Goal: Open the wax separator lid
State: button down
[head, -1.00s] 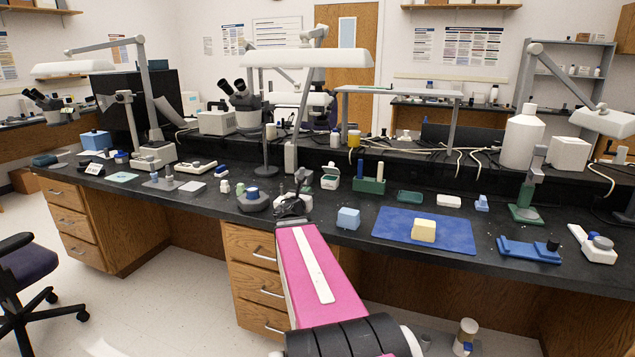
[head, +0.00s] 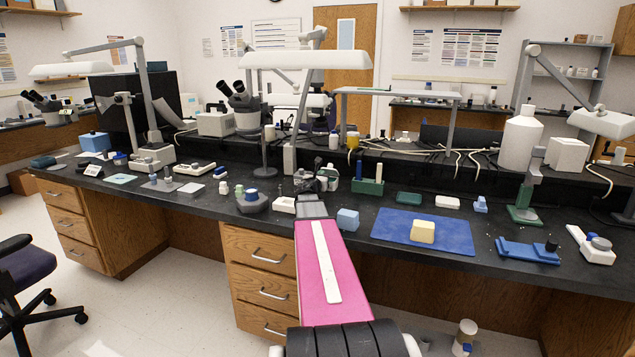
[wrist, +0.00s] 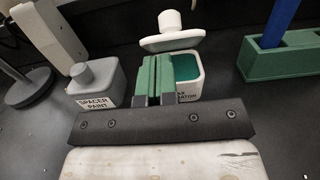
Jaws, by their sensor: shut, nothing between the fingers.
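The wax separator is a small white jar; in the wrist view (wrist: 190,88) its green inside shows, with part of its label. Its white lid (wrist: 168,43) with a round knob stands raised and tilted above the rear of the opening. My gripper (wrist: 156,62) has its green fingers together and empty, at the jar's front left, overlapping part of it. I cannot tell whether they touch the jar or lid. In the head view my gripper (head: 322,180) is at the jar (head: 333,171) and partly hides it.
A grey spacer paint bottle (wrist: 98,83) stands close left of the fingers. A green holder (wrist: 275,58) with a blue stick is at right. A blue cube (head: 348,219) and a blue mat (head: 455,239) with a yellow block (head: 422,231) lie right of my arm.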

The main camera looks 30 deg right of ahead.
jog(key=shift+x, duration=1)
jog(key=shift+r+g, duration=0.15)
jog(key=shift+g, duration=0.15)
jog(key=shift+w+d+r+g+y, duration=0.2)
jog(key=shift+r+g+y, duration=0.15)
jog(key=shift+r+y, duration=0.15)
jog(key=shift+w+d+r+g+y, duration=0.25)
jog(key=shift+r+g+y, duration=0.1)
jog(key=shift+y, duration=0.25)
jog(key=shift+d+r, duration=0.15)
jog(key=shift+w+d+r, duration=0.75)
jog(key=shift+d+r, duration=0.05)
jog(key=shift+r, duration=0.1)
